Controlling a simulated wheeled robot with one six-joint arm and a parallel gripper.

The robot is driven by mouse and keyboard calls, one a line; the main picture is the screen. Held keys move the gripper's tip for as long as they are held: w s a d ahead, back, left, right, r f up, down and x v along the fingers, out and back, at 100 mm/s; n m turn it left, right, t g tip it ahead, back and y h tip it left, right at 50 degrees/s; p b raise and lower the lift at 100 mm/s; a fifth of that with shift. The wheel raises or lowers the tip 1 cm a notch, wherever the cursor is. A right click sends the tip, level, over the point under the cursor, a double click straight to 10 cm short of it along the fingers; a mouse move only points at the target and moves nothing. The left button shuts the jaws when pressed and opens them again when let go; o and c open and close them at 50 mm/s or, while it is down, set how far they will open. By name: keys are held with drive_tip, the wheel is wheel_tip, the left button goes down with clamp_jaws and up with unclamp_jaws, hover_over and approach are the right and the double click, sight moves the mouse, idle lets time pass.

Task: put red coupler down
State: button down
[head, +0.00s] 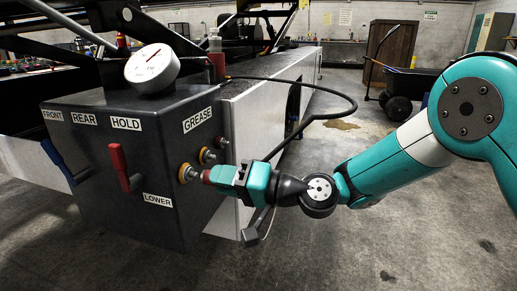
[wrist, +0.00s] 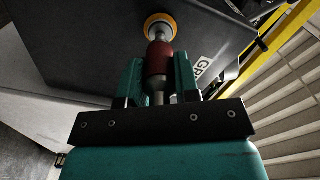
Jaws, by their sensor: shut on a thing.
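My gripper (head: 222,175) is shut on the red coupler (head: 206,177) at the right face of the dark control box. In the wrist view my gripper (wrist: 159,72) has a finger on each side of the red coupler (wrist: 159,60). The coupler's far end meets a metal fitting with an orange ring (head: 187,173), which also shows in the wrist view (wrist: 160,24). I cannot tell whether the coupler is locked onto the fitting or only touching it.
The dark control box (head: 120,180) carries a red lever (head: 121,165), a blue lever (head: 55,158) and a round gauge (head: 152,68). A black hose (head: 345,95) loops to the right. Open concrete floor (head: 360,240) lies at the right.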

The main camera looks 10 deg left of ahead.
drive_tip(key=shift+a+r+p, duration=0.1)
drive_tip(key=shift+a+p, duration=0.2)
drive_tip(key=shift+a, duration=0.65)
drive_tip(key=shift+w+a, duration=0.1)
drive_tip(key=shift+a, duration=0.1)
